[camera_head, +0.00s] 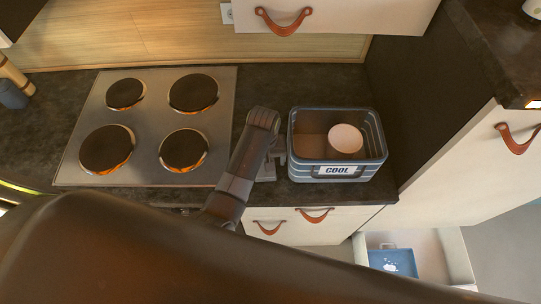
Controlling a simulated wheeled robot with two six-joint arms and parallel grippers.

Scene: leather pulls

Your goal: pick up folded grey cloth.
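I cannot make out a folded grey cloth in the head view; the dark arm in the foreground hides part of the scene. An arm, which I take to be my left, bends up over the counter. Its grey gripper (272,163) is low beside the left wall of a blue-grey basket (337,172) marked "COOL". The fingers are small and partly hidden by the arm link, so I cannot tell if they are open or hold anything. My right gripper is not in view.
A round whitish item (346,138) lies in the basket. A hob (146,125) with black plates fills the counter's left. An open drawer (457,257) at lower right holds a blue item (393,262). A tall cabinet (420,95) stands right of the basket.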

